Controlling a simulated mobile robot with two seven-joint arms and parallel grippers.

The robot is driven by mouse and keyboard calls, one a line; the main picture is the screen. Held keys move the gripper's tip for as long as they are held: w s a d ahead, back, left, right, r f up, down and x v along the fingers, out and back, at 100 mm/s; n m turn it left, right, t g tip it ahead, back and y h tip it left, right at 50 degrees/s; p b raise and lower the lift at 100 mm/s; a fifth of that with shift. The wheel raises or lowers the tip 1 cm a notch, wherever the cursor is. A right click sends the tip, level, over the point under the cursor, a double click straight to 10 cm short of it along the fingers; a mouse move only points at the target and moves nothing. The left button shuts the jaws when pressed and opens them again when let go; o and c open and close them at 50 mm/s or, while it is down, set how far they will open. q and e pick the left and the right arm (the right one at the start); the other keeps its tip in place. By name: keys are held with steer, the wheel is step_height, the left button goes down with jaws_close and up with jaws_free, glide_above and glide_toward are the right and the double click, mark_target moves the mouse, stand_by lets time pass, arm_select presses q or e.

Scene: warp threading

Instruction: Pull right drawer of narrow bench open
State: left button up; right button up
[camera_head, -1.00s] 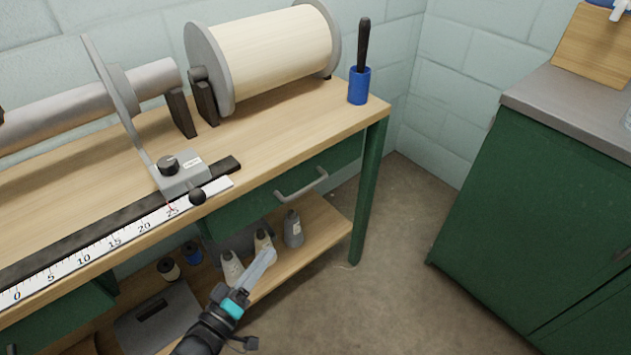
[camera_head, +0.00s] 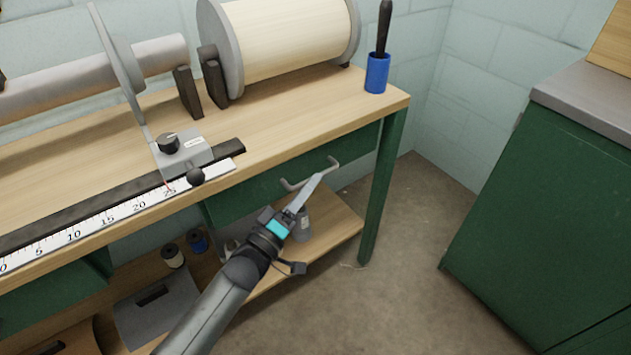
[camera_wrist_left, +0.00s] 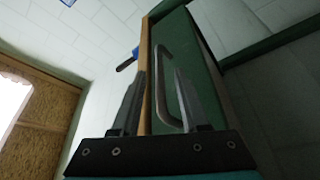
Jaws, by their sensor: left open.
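The narrow bench (camera_head: 300,118) has a wooden top and a green right drawer (camera_head: 252,196) under its right end. The drawer looks shut. Its grey bar handle (camera_head: 310,176) sticks out from the front; it also shows in the left wrist view (camera_wrist_left: 168,80). My left gripper (camera_head: 312,185) is at the handle, pointing up and right toward it. In the left wrist view its two fingers (camera_wrist_left: 157,95) are apart, with the handle bar between or just beyond them. I cannot tell whether they touch it. My right gripper is not in view.
A roll (camera_head: 285,45), a blue cup with a black-handled tool (camera_head: 377,72) and a ruler (camera_head: 120,215) are on the bench. A lower shelf (camera_head: 335,228) holds bottles and spools. A green cabinet (camera_head: 545,215) stands right. The floor between (camera_head: 400,270) is clear.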

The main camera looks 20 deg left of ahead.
arm_select(q)
steer(key=shift+b+x, duration=0.35)
steer(key=shift+x, duration=1.2)
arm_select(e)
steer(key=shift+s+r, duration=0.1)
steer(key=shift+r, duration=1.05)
arm_select(q)
steer(key=shift+c, duration=0.2)
jaws_close()
